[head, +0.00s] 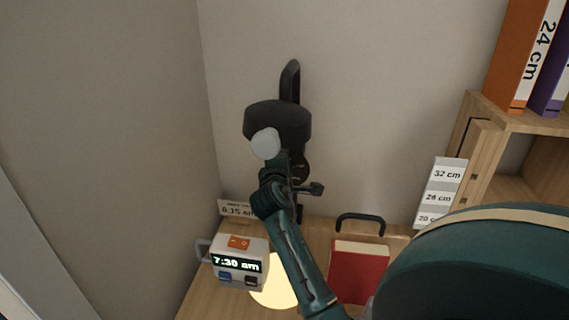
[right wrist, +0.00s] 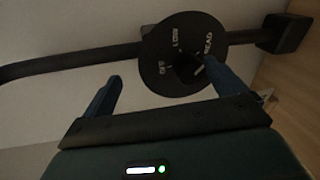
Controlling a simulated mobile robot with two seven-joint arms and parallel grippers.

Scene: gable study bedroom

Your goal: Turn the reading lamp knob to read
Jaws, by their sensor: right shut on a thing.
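The reading lamp has a dark round shade (head: 280,120) on the wall in the head view. Its round dial (right wrist: 160,75), marked OFF, LOW and READ, faces me in the right wrist view. The dark knob (right wrist: 184,67) is at its middle. A white line by the knob lies toward the READ side; its exact setting is hard to tell. In the head view my right gripper (head: 299,184) is small and partly hidden below the shade. My left gripper is out of view.
A clock (head: 238,264) reading 7:30 am and a small card (head: 235,209) stand at left on the desk. A bright round patch (head: 275,285) lies beside the clock. A red book (head: 358,270) stands at right, near a wooden shelf (head: 485,135). A wall closes the left side.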

